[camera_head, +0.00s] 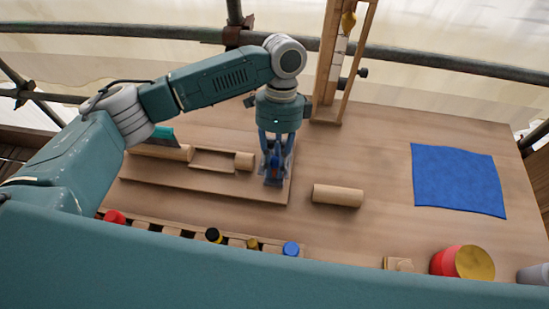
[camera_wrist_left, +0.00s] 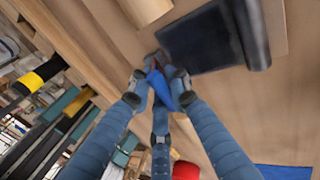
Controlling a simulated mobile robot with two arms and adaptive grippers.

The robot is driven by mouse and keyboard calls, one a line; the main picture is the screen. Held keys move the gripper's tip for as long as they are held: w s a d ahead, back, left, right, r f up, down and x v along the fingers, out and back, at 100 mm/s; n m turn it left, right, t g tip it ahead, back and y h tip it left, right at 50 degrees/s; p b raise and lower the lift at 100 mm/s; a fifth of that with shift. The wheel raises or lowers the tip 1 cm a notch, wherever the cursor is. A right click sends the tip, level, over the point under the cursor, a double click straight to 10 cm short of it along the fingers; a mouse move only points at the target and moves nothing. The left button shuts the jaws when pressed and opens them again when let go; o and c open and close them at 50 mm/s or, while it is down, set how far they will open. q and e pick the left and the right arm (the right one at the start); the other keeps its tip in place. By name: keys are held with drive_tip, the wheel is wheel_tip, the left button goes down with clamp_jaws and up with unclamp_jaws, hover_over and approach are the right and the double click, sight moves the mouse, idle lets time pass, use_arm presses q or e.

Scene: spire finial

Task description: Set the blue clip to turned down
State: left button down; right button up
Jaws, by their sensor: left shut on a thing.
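The blue clip (camera_head: 275,172) is near the right end of the long wooden board (camera_head: 235,188). My left gripper (camera_head: 272,162) reaches down over it from above and is shut on it. In the left wrist view the blue clip (camera_wrist_left: 159,86) sits between the fingertips (camera_wrist_left: 160,92), beside a dark grey plate with a rounded edge (camera_wrist_left: 212,42). The fingers cover much of the clip, and I cannot tell clearly which way it is turned. My right gripper is not in view.
A wooden cylinder (camera_head: 338,195) lies right of the board, and a blue cloth (camera_head: 458,180) lies farther right. A tall wooden frame (camera_head: 328,112) stands behind. A rack of tools with coloured ends, including a blue one (camera_head: 291,249), and a red tin (camera_head: 448,261) line the front.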

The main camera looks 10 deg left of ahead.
use_arm(q)
drive_tip(key=shift+w+d+g, duration=0.1)
drive_tip(key=shift+w+g, duration=0.1)
drive_tip(key=shift+g, duration=0.5)
drive_tip(key=shift+w+f+g+b, duration=0.2)
drive_tip(key=shift+g+b, duration=0.15)
drive_tip(key=shift+g, duration=0.15)
drive_tip(key=c, duration=1.6)
unclamp_jaws()
drive_tip(key=shift+o, duration=0.2)
drive_tip(key=shift+r, duration=0.15)
